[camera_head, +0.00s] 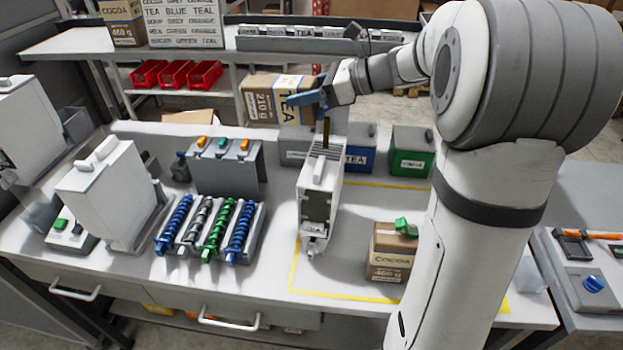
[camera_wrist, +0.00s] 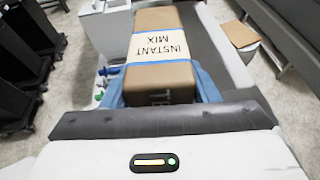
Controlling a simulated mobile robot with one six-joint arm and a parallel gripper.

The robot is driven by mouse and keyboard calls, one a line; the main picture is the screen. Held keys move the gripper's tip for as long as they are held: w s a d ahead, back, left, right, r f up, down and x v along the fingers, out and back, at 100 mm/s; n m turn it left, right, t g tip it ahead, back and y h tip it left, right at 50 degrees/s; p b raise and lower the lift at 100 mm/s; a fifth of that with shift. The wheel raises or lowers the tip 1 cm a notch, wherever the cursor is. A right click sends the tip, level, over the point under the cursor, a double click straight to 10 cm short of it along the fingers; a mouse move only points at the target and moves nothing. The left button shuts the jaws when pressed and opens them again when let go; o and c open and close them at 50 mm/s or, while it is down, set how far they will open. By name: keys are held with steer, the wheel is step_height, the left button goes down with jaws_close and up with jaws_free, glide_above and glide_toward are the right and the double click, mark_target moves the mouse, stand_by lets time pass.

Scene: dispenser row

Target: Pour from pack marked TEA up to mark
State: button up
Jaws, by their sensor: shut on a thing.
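The pack marked TEA (camera_head: 262,108) is brown card with a cream label reading 210 g. It lies tipped on its side, held above the bench. My gripper (camera_head: 303,98) has blue fingers and is shut on this pack; in the wrist view the pack (camera_wrist: 160,78) shows an INSTANT MIX label between the fingers. A white dispenser (camera_head: 318,190) stands below and slightly right of the pack. A narrow dark yellow-brown upright strip (camera_head: 326,131) shows above it; I cannot tell whether it is falling tea or a level strip. No fill mark is readable.
A COCOA pack (camera_head: 390,262) with a green clip stands right of the dispenser, near my arm. Blue (camera_head: 361,150) and green (camera_head: 411,152) bins stand behind. Several coloured augers (camera_head: 215,232) and another white dispenser (camera_head: 108,195) are on the left. Yellow lines bound the bench area.

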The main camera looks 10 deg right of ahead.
steer(key=shift+s+d+f+t+y+b, duration=0.2)
steer(key=shift+d+f+t+y+b, duration=0.25)
steer(key=shift+y+b, duration=0.35)
stand_by(3.4)
